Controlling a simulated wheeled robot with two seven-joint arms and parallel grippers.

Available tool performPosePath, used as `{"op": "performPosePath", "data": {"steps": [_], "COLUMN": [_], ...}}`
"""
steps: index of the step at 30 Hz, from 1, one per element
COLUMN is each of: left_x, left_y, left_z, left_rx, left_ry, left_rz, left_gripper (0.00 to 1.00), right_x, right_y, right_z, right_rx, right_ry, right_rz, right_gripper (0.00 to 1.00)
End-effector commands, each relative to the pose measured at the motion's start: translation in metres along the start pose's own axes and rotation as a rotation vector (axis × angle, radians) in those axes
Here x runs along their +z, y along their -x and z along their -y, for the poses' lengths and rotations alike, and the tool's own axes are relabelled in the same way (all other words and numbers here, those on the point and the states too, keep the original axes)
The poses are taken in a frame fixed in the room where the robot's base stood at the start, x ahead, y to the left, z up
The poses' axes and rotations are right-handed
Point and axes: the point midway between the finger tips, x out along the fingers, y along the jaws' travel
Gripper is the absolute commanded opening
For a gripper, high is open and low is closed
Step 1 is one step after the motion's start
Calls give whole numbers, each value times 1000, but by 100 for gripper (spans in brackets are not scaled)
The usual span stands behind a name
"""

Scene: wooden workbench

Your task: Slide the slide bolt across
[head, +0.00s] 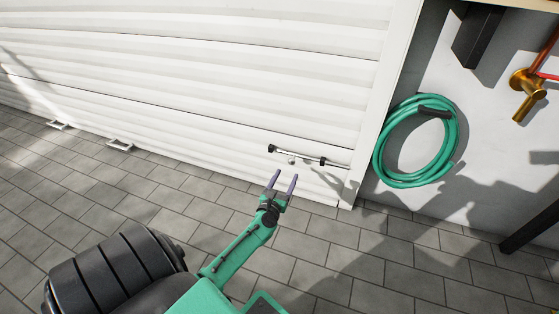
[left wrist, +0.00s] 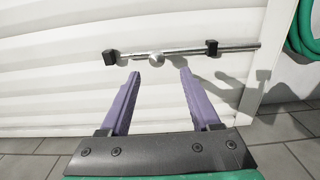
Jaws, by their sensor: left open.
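The slide bolt (head: 308,157) is a thin metal rod with a round knob, held in two black brackets low on the white shutter door (head: 200,90), near the right frame. In the left wrist view the bolt (left wrist: 185,51) runs level across the top, with its knob (left wrist: 156,59) left of centre. The rod's right end reaches past the right bracket (left wrist: 211,48) towards the frame. My left gripper (head: 282,181) is open and empty, just in front of and below the bolt. In the left wrist view its two purple fingers (left wrist: 160,82) are spread on either side below the knob, apart from it.
A coiled green hose (head: 381,150) hangs on the wall right of the door frame (head: 374,100). A brass tap (head: 526,90) is at the far right. Two small metal brackets (head: 120,145) sit at the door's foot on the left. Grey paving (head: 150,185) in front is largely clear.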

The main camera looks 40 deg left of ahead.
Motion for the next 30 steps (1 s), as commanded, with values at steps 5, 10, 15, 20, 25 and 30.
{"op": "performPosePath", "data": {"steps": [5,10,15,20,25,30], "left_x": [0,0,0,0,0,15], "left_y": [47,64,65,64,64,74], "left_z": [0,1,1,1,1,24], "left_rx": [-2,-1,-1,-1,-2,-86], "left_ry": [-2,0,0,0,-1,-211], "left_rz": [-4,0,1,1,0,-4], "left_gripper": [64,64,64,64,64,64], "right_x": [4,5,4,4,4,55], "right_y": [1,3,3,3,3,18], "right_z": [0,0,0,0,0,-3], "right_rx": [5,6,7,7,7,28], "right_ry": [-5,-6,-6,-6,-7,-39], "right_rz": [12,13,12,11,13,191], "right_gripper": [50,50,50,50,50,50]}}
